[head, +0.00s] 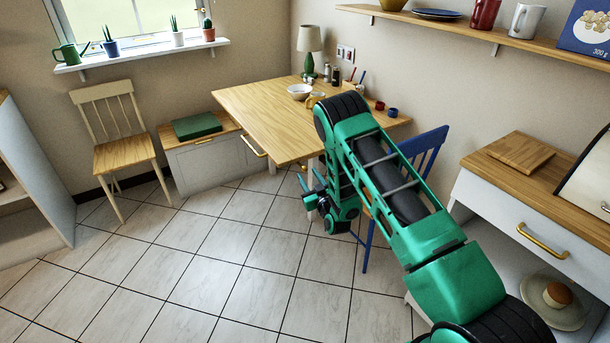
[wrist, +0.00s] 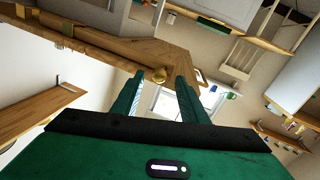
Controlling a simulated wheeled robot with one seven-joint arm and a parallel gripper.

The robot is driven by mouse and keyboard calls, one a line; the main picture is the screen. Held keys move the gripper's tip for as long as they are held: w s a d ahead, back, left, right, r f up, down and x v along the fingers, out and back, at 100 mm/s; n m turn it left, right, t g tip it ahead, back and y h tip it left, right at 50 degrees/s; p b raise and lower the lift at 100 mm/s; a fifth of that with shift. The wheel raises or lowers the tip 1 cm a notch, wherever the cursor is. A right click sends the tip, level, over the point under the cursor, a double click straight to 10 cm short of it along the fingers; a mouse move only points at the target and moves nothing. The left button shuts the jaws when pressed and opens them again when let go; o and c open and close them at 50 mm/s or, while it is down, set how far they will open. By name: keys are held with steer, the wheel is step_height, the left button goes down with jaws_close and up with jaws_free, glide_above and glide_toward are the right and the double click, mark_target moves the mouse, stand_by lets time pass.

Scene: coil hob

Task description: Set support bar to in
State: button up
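The wooden table (head: 262,105) stands against the back wall, with a brass handle (head: 253,147) below its near left edge. I cannot pick out the support bar for sure in the head view. In the wrist view, a round brass knob (wrist: 158,78) shows at the end of brown woodwork (wrist: 125,47), which may be the support bar. My gripper (head: 309,178) is low beside the near corner of the table. Its two fingers are apart and empty in the wrist view (wrist: 161,77). The knob appears between the fingertips; I cannot tell whether they touch it.
A blue chair (head: 425,150) stands right of the table, partly behind my arm. A bench (head: 205,158) with a green item and a wooden chair (head: 125,153) stand left. A counter (head: 540,190) is at right. The tiled floor (head: 215,240) in front is clear.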

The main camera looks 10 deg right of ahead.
mark_target(306, 171)
steer(key=shift+w+a, duration=0.15)
steer(key=shift+w, duration=1.4)
